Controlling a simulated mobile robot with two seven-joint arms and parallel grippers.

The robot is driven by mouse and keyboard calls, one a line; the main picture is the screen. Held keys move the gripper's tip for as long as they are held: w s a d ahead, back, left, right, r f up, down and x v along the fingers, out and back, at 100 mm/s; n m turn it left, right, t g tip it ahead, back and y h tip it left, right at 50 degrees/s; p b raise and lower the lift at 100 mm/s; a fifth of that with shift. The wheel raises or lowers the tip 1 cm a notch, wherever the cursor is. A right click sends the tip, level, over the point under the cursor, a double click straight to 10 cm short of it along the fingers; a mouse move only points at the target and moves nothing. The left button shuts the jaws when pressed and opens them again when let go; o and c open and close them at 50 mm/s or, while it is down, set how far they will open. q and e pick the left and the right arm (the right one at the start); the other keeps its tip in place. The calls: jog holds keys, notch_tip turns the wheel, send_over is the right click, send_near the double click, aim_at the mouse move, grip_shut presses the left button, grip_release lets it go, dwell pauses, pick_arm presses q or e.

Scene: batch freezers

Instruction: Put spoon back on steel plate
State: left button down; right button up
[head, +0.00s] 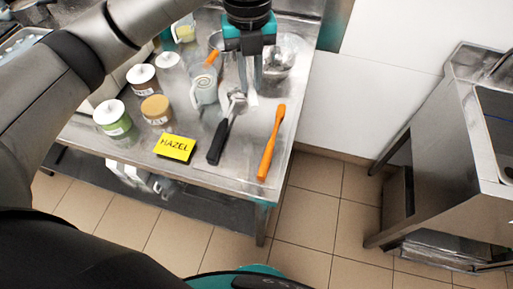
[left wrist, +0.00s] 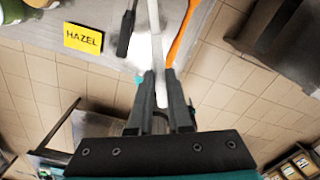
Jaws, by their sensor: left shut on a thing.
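My left gripper (head: 250,88) points down over the steel table, near its back right. It is shut on a long, thin, pale metal thing, which looks like the spoon (head: 252,98); it also shows between the fingers in the left wrist view (left wrist: 156,45). The hold hides part of it. A shiny steel item (head: 279,60) sits just right of the gripper; I cannot tell whether it is the steel plate. My right gripper is not in view.
On the table lie a black-handled tool (head: 217,143), an orange spatula (head: 271,143) and a yellow HAZEL card (head: 175,148). A clear jug (head: 204,88) and several lidded jars, one green (head: 113,119), stand to the left.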

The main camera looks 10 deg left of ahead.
pick_arm(q)
jog(key=shift+s+f, duration=0.2)
jog(key=shift+s, duration=0.1)
jog(key=b, duration=0.3)
send_over(252, 148)
notch_tip(252, 148, down, 15)
jog(key=shift+f, duration=2.35)
jog(key=shift+f+b, duration=0.15)
jog(key=shift+b, duration=0.15)
jog(key=c, duration=0.8)
grip_release()
jog(key=shift+c, duration=0.2)
notch_tip(252, 148, up, 12)
jog(key=p, duration=0.2)
jog(key=shift+r, duration=0.2)
